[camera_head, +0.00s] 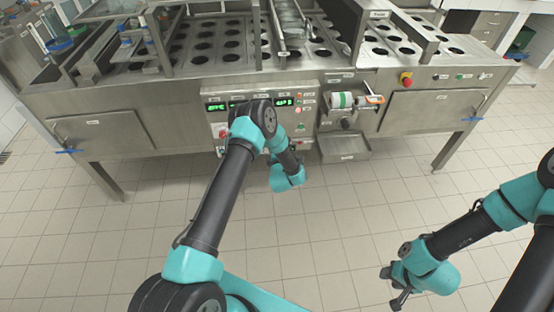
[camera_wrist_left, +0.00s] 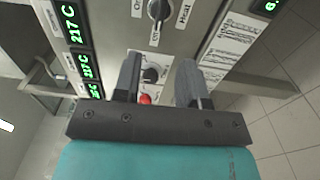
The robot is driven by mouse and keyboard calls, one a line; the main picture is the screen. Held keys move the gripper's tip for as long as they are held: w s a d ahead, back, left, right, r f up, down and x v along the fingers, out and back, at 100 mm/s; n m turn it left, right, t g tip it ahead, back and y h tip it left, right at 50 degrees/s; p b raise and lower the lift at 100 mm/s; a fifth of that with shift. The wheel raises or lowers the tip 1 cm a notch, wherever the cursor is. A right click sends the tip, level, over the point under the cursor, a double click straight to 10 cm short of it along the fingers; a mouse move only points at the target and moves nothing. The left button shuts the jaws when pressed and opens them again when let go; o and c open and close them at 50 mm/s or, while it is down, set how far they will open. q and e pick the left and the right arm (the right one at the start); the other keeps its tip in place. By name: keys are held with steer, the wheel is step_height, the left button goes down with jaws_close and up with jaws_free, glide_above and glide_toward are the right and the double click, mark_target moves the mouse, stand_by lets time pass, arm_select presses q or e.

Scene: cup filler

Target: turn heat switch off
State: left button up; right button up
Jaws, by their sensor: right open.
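A black rotary knob (camera_wrist_left: 158,10) with a "Heat" label beside it is on the steel control panel, at the top of the left wrist view. Its exact setting is hard to read. A second dark knob (camera_wrist_left: 152,74) shows between the fingers of my left gripper (camera_wrist_left: 160,60). That gripper is open with nothing held; I cannot tell how far its tips are from the panel. In the head view my left arm covers part of the panel, and its fingers are not clear. My right gripper (camera_head: 395,286) is open and empty over the floor at lower right.
Green number displays (camera_wrist_left: 70,22) line the panel beside the knobs, and a red button (camera_wrist_left: 145,98) shows between the fingers. A red emergency button (camera_head: 406,79), a label roll (camera_head: 342,100) and an open steel tray (camera_head: 345,147) are on the machine's front. The tiled floor is clear.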

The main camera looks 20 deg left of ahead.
arm_select(q)
steer(key=v, duration=0.6)
stand_by(0.4)
steer(key=s+d+m+g+h, duration=0.4)
steer(key=s+m+g+h, duration=0.2)
steer(key=s+m, duration=0.5)
steer(key=s+d+m+g+h, duration=0.3)
steer(key=s+m+g+h, duration=0.4)
steer(key=s, duration=1.3)
steer(key=r+m+g, duration=0.1)
steer(key=m, duration=0.3)
steer(key=shift+d+g, duration=0.35)
steer(key=shift+g, duration=0.05)
